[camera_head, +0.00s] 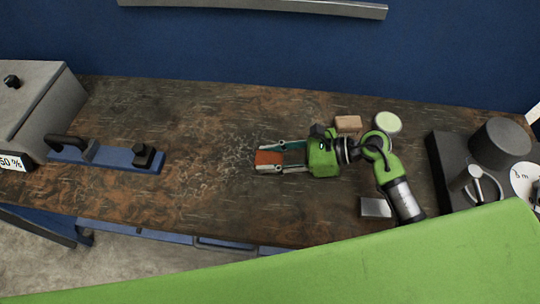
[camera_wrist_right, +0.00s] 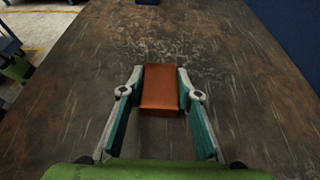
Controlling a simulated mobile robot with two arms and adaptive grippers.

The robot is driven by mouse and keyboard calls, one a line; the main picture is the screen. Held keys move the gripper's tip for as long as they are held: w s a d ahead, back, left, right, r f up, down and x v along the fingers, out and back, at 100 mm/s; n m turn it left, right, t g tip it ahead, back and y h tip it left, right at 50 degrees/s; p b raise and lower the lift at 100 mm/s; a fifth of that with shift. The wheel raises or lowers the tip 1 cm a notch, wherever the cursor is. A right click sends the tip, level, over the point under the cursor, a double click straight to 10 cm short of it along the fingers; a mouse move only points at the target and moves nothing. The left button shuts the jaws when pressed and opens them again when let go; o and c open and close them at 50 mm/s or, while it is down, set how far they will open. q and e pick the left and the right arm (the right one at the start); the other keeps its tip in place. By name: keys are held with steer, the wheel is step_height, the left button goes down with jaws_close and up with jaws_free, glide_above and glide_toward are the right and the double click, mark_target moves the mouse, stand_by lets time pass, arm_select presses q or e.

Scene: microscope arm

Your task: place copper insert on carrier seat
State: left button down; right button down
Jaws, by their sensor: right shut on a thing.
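The copper insert (camera_head: 268,158) is an orange-brown block between the fingertips of my right gripper (camera_head: 276,157). The right wrist view shows the insert (camera_wrist_right: 160,88) with the gripper (camera_wrist_right: 160,92) shut on its sides. The insert is over the middle of the wooden table; I cannot tell its height above the top. A blue plate (camera_head: 104,160) with black blocks at its ends lies on the table to the left, apart from the gripper. It may be the carrier; its seat cannot be made out. The left gripper is not clearly in view.
A grey box (camera_head: 40,105) stands at the left end. A tan block (camera_head: 347,123), a pale round disc (camera_head: 387,122) and a silver block (camera_head: 375,207) lie near my right arm. Dark equipment (camera_head: 495,145) stands at the right. The table (camera_head: 205,125) between insert and plate is clear.

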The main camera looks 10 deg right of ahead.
steer(key=shift+r, duration=0.1)
steer(key=shift+f+b, duration=0.45)
steer(key=shift+b, duration=0.05)
steer(key=c, duration=1.5)
jaws_free()
steer(key=shift+s+f, duration=0.1)
steer(key=shift+s, duration=0.05)
